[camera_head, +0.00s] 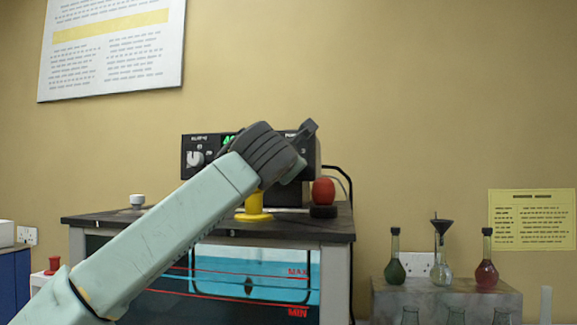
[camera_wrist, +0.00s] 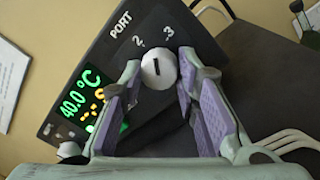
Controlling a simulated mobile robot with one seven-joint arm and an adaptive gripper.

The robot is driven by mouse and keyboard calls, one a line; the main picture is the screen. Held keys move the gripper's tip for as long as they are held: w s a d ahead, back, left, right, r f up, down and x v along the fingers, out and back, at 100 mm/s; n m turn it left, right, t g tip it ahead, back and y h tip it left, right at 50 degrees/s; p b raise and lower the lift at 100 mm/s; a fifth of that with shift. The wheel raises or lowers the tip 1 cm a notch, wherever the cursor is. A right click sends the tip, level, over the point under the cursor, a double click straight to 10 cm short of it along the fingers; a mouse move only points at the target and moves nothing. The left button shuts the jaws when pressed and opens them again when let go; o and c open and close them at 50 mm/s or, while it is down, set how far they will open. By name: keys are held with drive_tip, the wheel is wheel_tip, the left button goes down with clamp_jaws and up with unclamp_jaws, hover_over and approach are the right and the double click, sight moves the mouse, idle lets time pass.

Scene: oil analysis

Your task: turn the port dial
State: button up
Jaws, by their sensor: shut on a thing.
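The port dial (camera_wrist: 157,82) is a white round knob with a short black mark, on the black control panel (camera_wrist: 100,62) under the word PORT. The numbers 2 and 3 show beside it. My gripper (camera_wrist: 160,64) is shut on the dial, its purple-padded fingers on either side in the wrist view. In the head view my gripper (camera_head: 300,140) is at the right part of the panel (camera_head: 190,142), and the arm hides the dial there.
A green display (camera_wrist: 82,97) reads 40.0 °C. Below the panel is a dark bench top (camera_head: 120,218) with a yellow piece (camera_head: 254,207) and a red knob (camera_head: 323,191) close to my arm. Flasks (camera_head: 395,262) stand on a grey block at right.

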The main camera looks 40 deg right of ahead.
drive_tip(key=shift+m+b, duration=0.35)
drive_tip(key=shift+m, duration=2.05)
drive_tip(key=o, duration=1.2)
drive_tip(key=shift+c, duration=0.2)
drive_tip(key=shift+a, duration=0.1)
drive_tip(key=v, duration=1.2)
drive_tip(key=shift+w, duration=0.1)
drive_tip(key=shift+f+h, duration=0.1)
drive_tip(key=shift+h, duration=0.2)
